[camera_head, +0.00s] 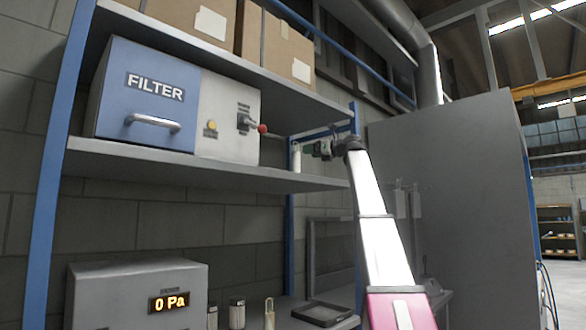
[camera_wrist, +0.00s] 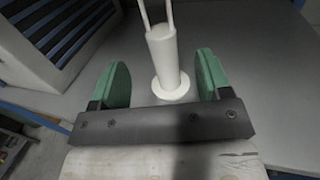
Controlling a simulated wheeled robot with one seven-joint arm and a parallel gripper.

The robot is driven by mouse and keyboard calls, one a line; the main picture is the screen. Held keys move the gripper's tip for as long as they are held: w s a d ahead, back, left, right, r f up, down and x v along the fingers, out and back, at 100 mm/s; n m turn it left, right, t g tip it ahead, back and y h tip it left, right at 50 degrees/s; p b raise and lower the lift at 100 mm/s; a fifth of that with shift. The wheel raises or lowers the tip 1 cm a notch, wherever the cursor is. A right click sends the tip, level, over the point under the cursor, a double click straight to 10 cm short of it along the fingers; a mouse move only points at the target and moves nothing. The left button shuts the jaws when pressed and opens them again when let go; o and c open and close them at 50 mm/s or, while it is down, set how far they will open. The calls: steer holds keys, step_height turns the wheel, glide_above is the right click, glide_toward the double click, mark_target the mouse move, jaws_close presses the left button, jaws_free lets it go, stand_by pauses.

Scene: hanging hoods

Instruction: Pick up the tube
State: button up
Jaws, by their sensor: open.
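A white tube (camera_wrist: 163,58) with a round flange at one end and a thin two-pronged loop at the other shows in the wrist view. In the head view the tube (camera_head: 296,158) stands upright at the right end of the middle shelf (camera_head: 200,176). My gripper (camera_wrist: 162,66) has its two green fingers apart, one on each side of the tube. Gaps show between the fingers and the tube, and the flange lies near the gripper's dark crossbar. In the head view my gripper (camera_head: 312,149) is at shelf height, just right of the tube.
A blue FILTER box (camera_head: 146,98) with a grey control panel (camera_head: 228,121) and red-knobbed lever stands left on the same shelf. Cartons (camera_head: 275,45) sit above. Below are a pressure display box (camera_head: 140,290), small cylinders (camera_head: 237,313) and a tray (camera_head: 321,313). A grey cabinet (camera_head: 450,180) stands right.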

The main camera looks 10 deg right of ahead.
mark_target(293, 154)
steer(key=x, duration=0.9)
steer(key=shift+w+a+f, duration=0.1)
jaws_close()
